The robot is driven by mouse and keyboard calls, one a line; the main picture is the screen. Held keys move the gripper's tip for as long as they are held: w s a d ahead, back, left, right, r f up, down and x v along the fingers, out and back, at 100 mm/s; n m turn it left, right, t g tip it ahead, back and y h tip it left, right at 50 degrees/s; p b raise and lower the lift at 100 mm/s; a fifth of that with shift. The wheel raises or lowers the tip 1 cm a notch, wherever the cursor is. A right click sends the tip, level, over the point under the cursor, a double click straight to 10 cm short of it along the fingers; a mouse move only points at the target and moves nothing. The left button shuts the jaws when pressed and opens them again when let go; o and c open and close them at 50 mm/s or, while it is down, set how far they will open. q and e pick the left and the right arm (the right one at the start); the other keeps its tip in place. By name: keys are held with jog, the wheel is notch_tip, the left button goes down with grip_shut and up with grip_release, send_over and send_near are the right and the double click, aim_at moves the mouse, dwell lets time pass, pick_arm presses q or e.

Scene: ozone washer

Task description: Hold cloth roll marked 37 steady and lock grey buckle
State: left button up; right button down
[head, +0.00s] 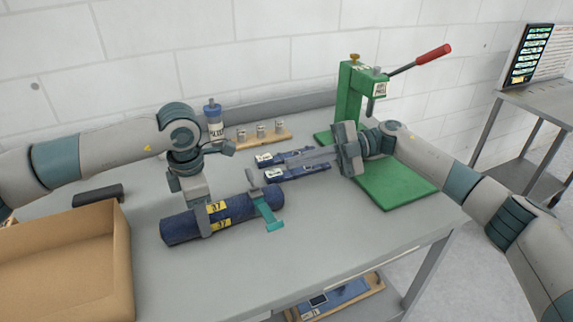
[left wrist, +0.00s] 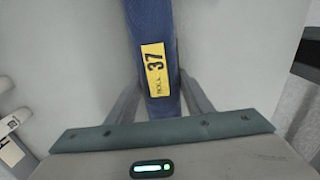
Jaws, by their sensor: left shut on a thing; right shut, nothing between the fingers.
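The dark blue cloth roll (head: 177,229) lies on the table with yellow labels marked 37. The roll also shows in the left wrist view (left wrist: 150,30), its 37 label facing the camera. My left gripper (head: 205,226) is shut around the roll from above, left of its middle. In the left wrist view my left gripper (left wrist: 162,92) has one finger on each side of the roll. A teal strap (head: 267,210) goes around the roll's right part; a grey piece, apparently the buckle (head: 251,181), stands up at its back. My right gripper (head: 312,155) is shut and empty, behind and right of the strap.
Two flat blue labelled items (head: 297,172) lie beside my right gripper. A green press (head: 350,95) with a red handle and a green mat (head: 400,185) are at right. A cardboard box (head: 120,255) stands at front left. Small weights on a wooden block (head: 264,137) stand behind.

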dwell(0.4)
pick_arm(q)
jog(key=o, duration=1.5)
jog(key=shift+o, duration=0.2)
jog(key=shift+r, duration=0.1)
notch_tip(320, 180, up, 12)
jog(key=shift+s+d, duration=0.15)
jog(key=shift+s, duration=0.15)
